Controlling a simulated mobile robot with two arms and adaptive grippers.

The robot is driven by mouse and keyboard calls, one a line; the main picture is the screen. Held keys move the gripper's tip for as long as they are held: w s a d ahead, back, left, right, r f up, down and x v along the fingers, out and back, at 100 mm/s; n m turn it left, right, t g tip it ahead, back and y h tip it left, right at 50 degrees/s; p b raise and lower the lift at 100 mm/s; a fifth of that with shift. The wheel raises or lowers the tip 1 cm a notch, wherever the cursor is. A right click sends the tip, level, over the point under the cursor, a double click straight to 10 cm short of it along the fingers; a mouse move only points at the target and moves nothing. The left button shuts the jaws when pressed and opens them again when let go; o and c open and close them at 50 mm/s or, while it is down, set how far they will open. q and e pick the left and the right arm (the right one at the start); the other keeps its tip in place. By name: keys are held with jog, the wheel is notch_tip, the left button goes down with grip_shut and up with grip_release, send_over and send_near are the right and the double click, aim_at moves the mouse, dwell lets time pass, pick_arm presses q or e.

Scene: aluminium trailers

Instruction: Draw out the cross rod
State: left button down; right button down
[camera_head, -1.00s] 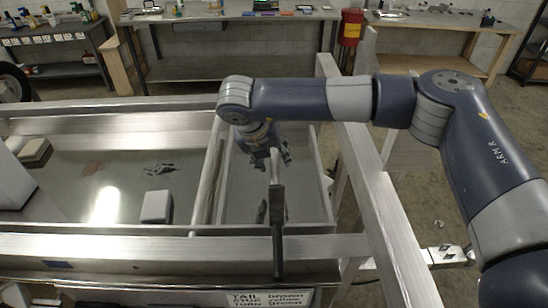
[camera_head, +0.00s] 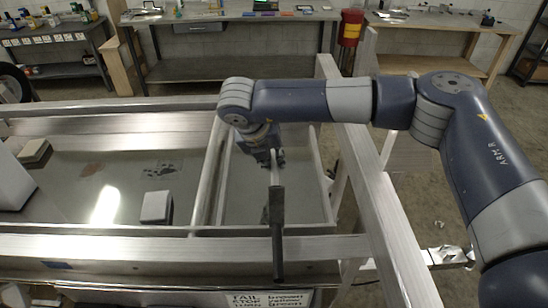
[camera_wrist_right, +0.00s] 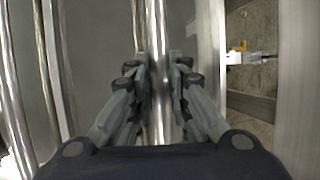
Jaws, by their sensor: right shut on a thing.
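In the right wrist view the rod (camera_wrist_right: 157,60) runs lengthwise between the two fingers (camera_wrist_right: 160,85). The exact finger contact is partly hidden by the wrist. My left gripper is not in view.
The trailer bed (camera_head: 130,200) holds a small grey block (camera_head: 156,206) and a flat block (camera_head: 34,152). A thick metal frame beam (camera_head: 385,215) stands right of the rod, under my right arm. Benches (camera_head: 235,65) line the back wall.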

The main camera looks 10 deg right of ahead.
jog(key=shift+b, duration=0.4)
jog(key=shift+r, duration=0.2)
jog(key=shift+a, duration=0.1)
jog(key=w+a+b, duration=0.1)
jog(key=a+b, duration=0.2)
jog(key=a, duration=0.3)
jog(key=shift+w+a+b, duration=0.25)
jog(key=shift+a+b, duration=0.1)
jog(key=shift+a, duration=0.05)
